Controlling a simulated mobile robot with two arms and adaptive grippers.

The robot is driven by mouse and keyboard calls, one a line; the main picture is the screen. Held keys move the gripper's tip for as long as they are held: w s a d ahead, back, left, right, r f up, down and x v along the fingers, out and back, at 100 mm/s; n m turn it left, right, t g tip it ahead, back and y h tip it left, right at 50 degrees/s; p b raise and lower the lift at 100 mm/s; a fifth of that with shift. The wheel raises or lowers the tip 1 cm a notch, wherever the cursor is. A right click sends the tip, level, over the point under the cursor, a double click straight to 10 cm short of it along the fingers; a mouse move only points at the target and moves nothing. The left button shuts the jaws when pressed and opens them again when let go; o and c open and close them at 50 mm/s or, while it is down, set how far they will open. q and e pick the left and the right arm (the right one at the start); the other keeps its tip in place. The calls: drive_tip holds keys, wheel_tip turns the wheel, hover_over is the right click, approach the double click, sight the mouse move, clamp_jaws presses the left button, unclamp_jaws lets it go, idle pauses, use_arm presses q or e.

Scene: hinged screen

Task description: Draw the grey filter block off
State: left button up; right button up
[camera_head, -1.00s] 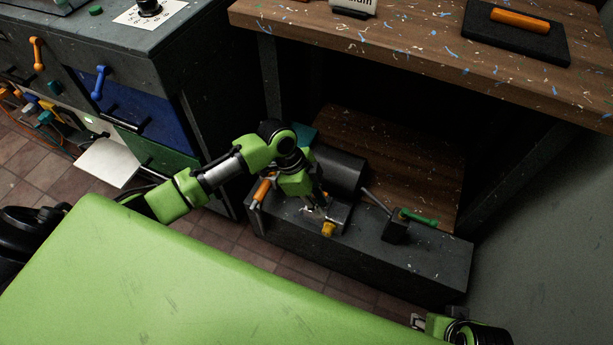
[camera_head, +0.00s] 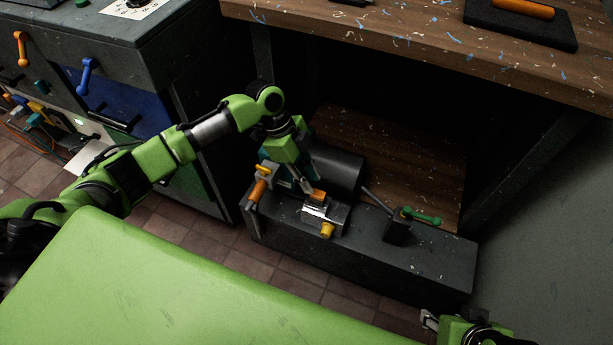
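A small light-grey block (camera_head: 318,213), which looks like the filter block, sits on the dark low bench unit (camera_head: 370,250). A yellow knob (camera_head: 327,230) is at its front and an orange piece (camera_head: 318,195) at its back edge. My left gripper (camera_head: 308,187) points down just behind the block, beside the orange piece. Its fingertips are small and dark, so I cannot tell whether they touch anything or how far apart they are. My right gripper (camera_head: 430,319) is at the bottom right edge, mostly cut off and away from the unit.
A dark cylinder (camera_head: 338,170) lies behind the block. An orange handle (camera_head: 258,188) stands to its left, and a green-handled lever (camera_head: 422,216) to its right. A wooden worktop (camera_head: 400,45) overhangs the back. A cabinet with coloured handles (camera_head: 150,60) stands at the left.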

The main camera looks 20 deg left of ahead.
sight(317, 193)
use_arm(q)
drive_tip(key=b+x, duration=0.2)
drive_tip(key=x, duration=0.1)
drive_tip(key=shift+r, duration=0.1)
drive_tip(key=shift+b+x, duration=1.1)
drive_tip(key=shift+b, duration=0.15)
drive_tip(key=shift+r, duration=0.1)
drive_tip(key=c, duration=0.5)
clamp_jaws()
use_arm(e)
drive_tip(key=w+a+r+t+y, duration=0.1)
drive_tip(key=w+a+r+t, duration=0.2)
drive_tip(key=w+r+t, duration=0.2)
drive_tip(key=w+a+r+t+y, duration=0.2)
drive_tip(key=w+r+t, duration=0.3)
drive_tip(key=w+r, duration=0.3)
drive_tip(key=w+a, duration=0.1)
drive_tip(key=w, duration=0.2)
drive_tip(key=shift+w+r+n+t, duration=0.15)
drive_tip(key=shift+r+n+t, duration=0.05)
drive_tip(key=shift+n+t, duration=0.1)
drive_tip(key=shift+f, duration=0.15)
